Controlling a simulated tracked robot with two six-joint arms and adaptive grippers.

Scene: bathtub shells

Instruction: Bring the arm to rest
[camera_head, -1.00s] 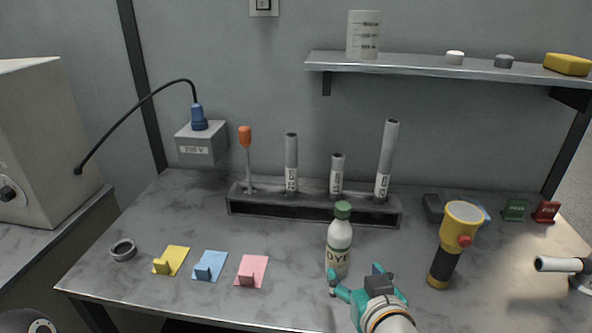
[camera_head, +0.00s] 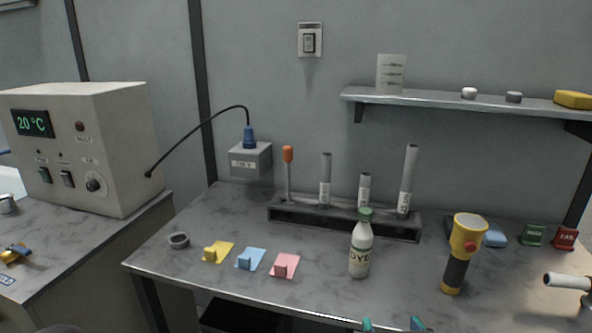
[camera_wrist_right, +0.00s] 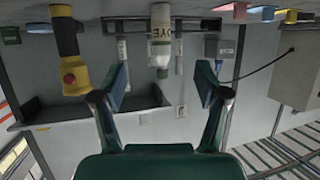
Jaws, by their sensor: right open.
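My right gripper (camera_head: 392,325) shows only its teal fingertips at the bottom edge of the head view, in front of the table's near edge. In the right wrist view my right gripper (camera_wrist_right: 162,80) is open, its two fingers spread with nothing between them. The white dye bottle with a green cap (camera_head: 361,249) stands upright on the table, apart from the gripper. The bottle also shows beyond the fingers in the wrist view (camera_wrist_right: 161,35), which is upside down. My left gripper is not in view.
A yellow flashlight (camera_head: 463,252) stands right of the bottle. A rack (camera_head: 345,222) with tubes and an orange-handled tool is behind it. A shelf (camera_head: 450,101) overhangs the back right. A control box (camera_head: 105,145) stands left.

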